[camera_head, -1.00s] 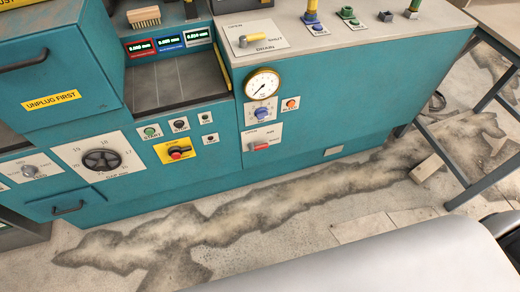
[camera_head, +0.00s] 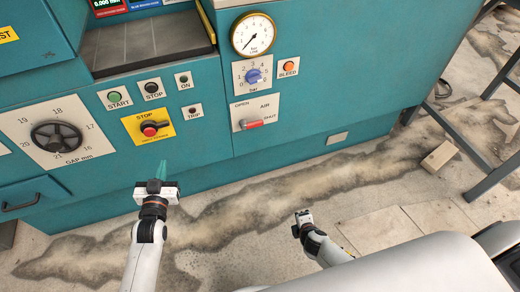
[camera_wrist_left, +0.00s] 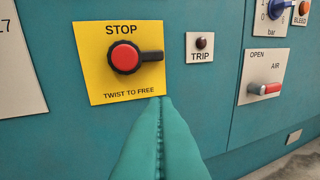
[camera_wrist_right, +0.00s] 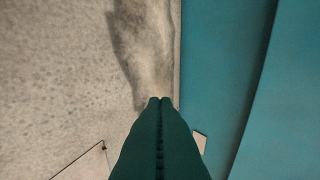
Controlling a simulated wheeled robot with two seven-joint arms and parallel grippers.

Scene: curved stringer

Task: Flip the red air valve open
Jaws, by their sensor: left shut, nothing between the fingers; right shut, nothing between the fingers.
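The red air valve (camera_head: 252,124) is a red-tipped lever on a white plate (camera_head: 268,107) marked OPEN, AIR and SHUT, on the teal machine front. Its lever points right, level, toward SHUT. It also shows at the right of the left wrist view (camera_wrist_left: 265,88). My left gripper (camera_head: 161,172) is shut and empty, below the yellow STOP plate and left of the valve, apart from it. Its closed teal fingers (camera_wrist_left: 162,100) show in the left wrist view. My right gripper (camera_head: 302,215) is low over the floor, below and right of the valve; its shut fingers (camera_wrist_right: 160,102) show in the right wrist view.
The red STOP button (camera_head: 150,130) with its black lever is just above my left gripper. A blue knob (camera_head: 253,76), a pressure gauge (camera_head: 253,34) and a BLEED button (camera_head: 288,66) sit above the valve. A block (camera_head: 440,155) lies on the floor at right.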

